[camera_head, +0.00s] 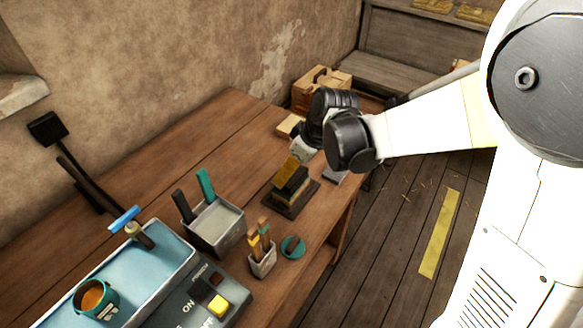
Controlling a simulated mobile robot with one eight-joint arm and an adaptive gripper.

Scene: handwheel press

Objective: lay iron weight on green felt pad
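A dark block (291,181), which may be the iron weight, sits on a small stack on a dark base near the table's right edge. A tilted yellow-brown piece (287,169) rises at its upper left; I cannot tell whether it touches my gripper. A small round teal-green piece (292,247) with a dark part on top lies nearer; I cannot tell whether it is the felt pad. My gripper (301,152) is just above and beyond the dark block. Its fingers are mostly hidden by my dark wrist, so its opening does not show.
A grey tray (216,228) with upright handles and a small holder (263,262) with sticks stand nearer. A blue tray (150,262) and a switch box (205,296) fill the front left. A wooden crate (320,82) stands at the back. The table's left middle is clear.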

